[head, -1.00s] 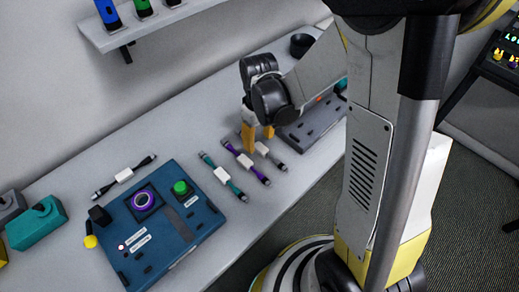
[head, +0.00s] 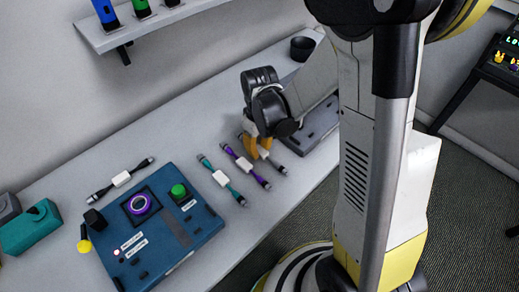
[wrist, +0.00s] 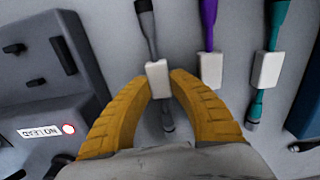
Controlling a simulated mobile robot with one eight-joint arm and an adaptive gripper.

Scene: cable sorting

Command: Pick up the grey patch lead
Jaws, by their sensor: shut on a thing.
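The grey patch lead (head: 279,168) lies at the right end of the row of leads on the bench, with a white label at its middle. My gripper (head: 256,151) is over it and hides its middle in the head view. In the wrist view the yellow fingers of my gripper (wrist: 160,82) are shut on the white label of the grey patch lead (wrist: 148,26), one finger on each side. One plug end points away and the other shows between the fingers. I cannot tell any gap between the lead and the bench.
A purple lead (head: 246,166) lies close to the left of the grey one, then a teal lead (head: 222,181). A black lead (head: 122,178) lies behind the blue panel (head: 165,237). A dark grey box (head: 318,123) stands close to the right of my gripper.

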